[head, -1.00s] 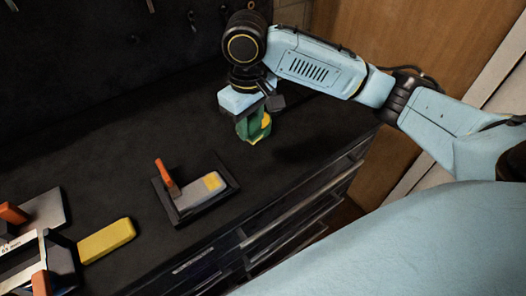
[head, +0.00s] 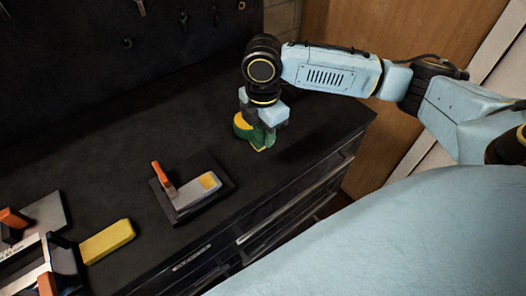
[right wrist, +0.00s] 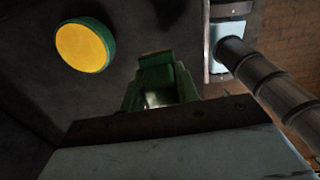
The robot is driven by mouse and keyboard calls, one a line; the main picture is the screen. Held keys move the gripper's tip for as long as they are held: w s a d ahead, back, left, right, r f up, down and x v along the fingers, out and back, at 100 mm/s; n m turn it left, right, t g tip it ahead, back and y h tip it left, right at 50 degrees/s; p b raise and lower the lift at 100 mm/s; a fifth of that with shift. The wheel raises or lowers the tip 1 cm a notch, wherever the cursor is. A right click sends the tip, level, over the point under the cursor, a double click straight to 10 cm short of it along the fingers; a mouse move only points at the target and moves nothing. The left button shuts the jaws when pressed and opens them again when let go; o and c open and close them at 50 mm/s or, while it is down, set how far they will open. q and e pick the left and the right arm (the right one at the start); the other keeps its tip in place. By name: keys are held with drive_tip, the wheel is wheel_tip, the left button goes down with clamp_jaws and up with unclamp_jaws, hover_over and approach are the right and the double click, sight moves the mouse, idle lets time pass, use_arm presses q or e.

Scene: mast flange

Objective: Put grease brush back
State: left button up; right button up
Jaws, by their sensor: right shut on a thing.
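My right gripper (head: 266,116) is shut on a green thing with yellow parts (head: 262,139), low over the black bench top. I cannot tell whether it touches the bench. In the right wrist view, the green held part (right wrist: 165,82) shows beyond my gripper, with a yellow disc with a green rim (right wrist: 82,46) at upper left. Whether disc and held part are joined is unclear. No thing is plainly recognisable as the grease brush. A grey block with an orange handle and a yellow patch (head: 190,193) sits on a black tray (head: 222,172). My left gripper is not in view.
A yellow block (head: 108,241) lies at lower left, near grey and black pieces with orange handles (head: 50,268). A dark tool wall (head: 110,55) stands behind. Drawers (head: 290,215) line the bench front. The bench between tray and tool wall is clear.

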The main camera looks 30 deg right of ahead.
sight(263, 161)
wheel_tip(263, 161, down, 7)
drive_tip(key=shift+f+b, duration=0.2)
drive_tip(key=shift+b, duration=0.1)
drive_tip(key=o, duration=0.9)
drive_tip(key=shift+f, duration=0.15)
wheel_tip(263, 161, up, 12)
drive_tip(key=shift+r+p, duration=0.2)
drive_tip(key=shift+p, duration=0.4)
